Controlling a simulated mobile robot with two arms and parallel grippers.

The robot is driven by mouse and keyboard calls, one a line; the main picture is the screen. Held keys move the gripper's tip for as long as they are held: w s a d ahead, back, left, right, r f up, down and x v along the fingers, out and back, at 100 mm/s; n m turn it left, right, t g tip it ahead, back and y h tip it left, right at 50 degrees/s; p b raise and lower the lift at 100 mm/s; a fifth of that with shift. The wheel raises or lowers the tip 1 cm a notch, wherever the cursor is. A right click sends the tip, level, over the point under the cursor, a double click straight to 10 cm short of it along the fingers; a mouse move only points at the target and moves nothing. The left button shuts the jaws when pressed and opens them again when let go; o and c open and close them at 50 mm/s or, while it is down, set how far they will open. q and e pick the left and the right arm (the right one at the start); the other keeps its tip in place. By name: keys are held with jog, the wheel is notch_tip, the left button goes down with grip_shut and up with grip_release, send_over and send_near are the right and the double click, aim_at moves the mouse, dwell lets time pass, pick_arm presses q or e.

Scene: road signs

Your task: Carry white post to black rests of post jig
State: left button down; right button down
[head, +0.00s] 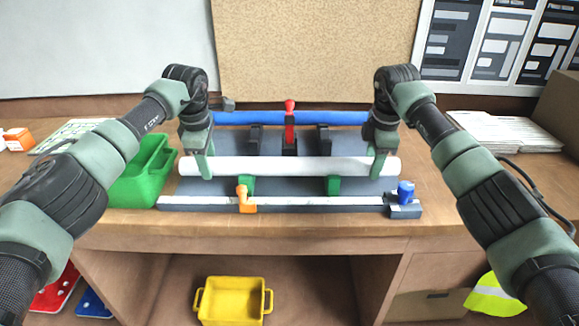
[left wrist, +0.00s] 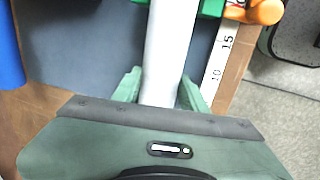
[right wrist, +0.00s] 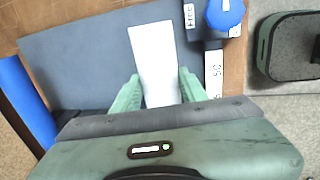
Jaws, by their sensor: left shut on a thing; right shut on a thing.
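The white post (head: 290,167) lies level across the jig, a long white cylinder. My left gripper (head: 205,168) is shut on it near its left end, and my right gripper (head: 376,165) is shut on it near its right end. The post also shows between the fingers in the left wrist view (left wrist: 165,50) and the right wrist view (right wrist: 155,60). The post jig (head: 300,188) is a dark grey plate. Its two black rests (head: 254,138) (head: 323,139) stand behind the post. Two green rests (head: 246,185) (head: 333,185) show at the post's front side; contact with them cannot be told.
A blue bar (head: 240,118) runs along the jig's back, with a red clamp (head: 290,130) at its middle. A scale rail (head: 310,200) carries an orange stop (head: 244,200) and a blue knob (head: 406,192). A green bin (head: 145,175) stands left; papers (head: 500,132) lie right.

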pick_arm(q)
jog(key=shift+r, duration=0.2)
pick_arm(e)
jog(key=shift+r, duration=0.15)
